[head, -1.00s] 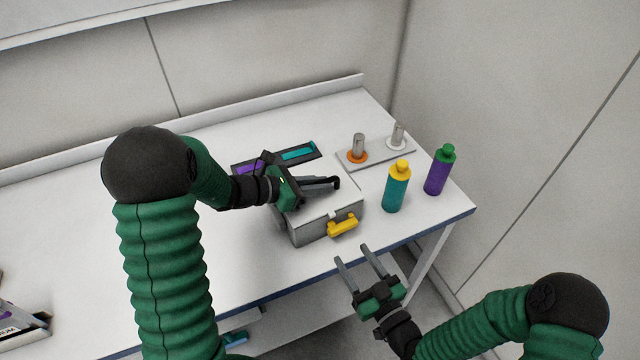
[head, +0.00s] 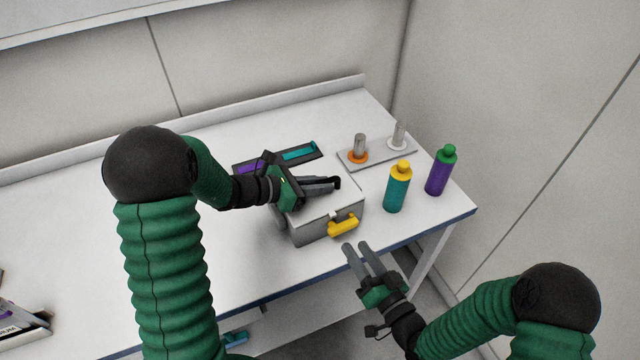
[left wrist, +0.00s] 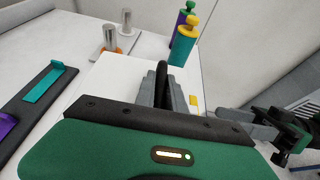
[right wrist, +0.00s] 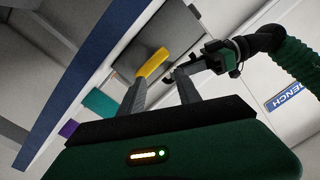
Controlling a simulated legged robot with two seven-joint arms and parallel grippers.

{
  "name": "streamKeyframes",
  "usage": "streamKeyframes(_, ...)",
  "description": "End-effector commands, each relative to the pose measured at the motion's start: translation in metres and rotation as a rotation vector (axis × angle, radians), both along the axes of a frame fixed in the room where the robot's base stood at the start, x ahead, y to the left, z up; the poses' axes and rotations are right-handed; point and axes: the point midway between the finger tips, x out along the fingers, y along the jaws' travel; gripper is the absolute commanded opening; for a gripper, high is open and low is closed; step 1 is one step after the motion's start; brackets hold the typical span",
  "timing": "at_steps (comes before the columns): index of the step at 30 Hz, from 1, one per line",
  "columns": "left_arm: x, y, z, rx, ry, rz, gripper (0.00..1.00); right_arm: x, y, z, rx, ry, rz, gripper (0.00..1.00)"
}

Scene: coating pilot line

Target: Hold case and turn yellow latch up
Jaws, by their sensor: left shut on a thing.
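The grey case (head: 305,233) stands near the table's front edge. Its yellow latch (head: 342,224) is on the front face; it also shows in the left wrist view (left wrist: 195,101) and the right wrist view (right wrist: 152,62). My left gripper (head: 330,183) is shut on the dark handle (left wrist: 165,72) on top of the case. My right gripper (head: 358,246) is in front of and just below the latch, with a narrow gap between its fingers and nothing held. In the right wrist view one fingertip appears close to the latch; I cannot tell whether they touch.
A teal bottle with a yellow cap (head: 397,187) and a purple bottle with a green cap (head: 440,170) stand right of the case. Behind are a plate with two metal posts (head: 377,155) and a dark tray (head: 246,168). The table (head: 250,250) is clear front left.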

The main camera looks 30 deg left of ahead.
Motion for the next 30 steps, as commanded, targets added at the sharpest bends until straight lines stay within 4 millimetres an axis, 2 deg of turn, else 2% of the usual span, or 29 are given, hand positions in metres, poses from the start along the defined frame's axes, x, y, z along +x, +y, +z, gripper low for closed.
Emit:
streamKeyframes(14,-0.001,0.000,-0.001,-0.001,0.001,-0.003,0.00,0.009,-0.006,-0.017,0.573,0.827,-0.003,0.40)
streamKeyframes(22,-0.001,0.000,-0.001,-0.001,0.001,-0.003,0.00,0.034,0.035,-0.017,0.579,0.835,0.002,0.40)
streamKeyframes(30,-0.001,0.000,0.000,-0.001,0.000,-0.002,0.00,0.048,0.052,-0.017,0.578,0.833,-0.001,0.40)
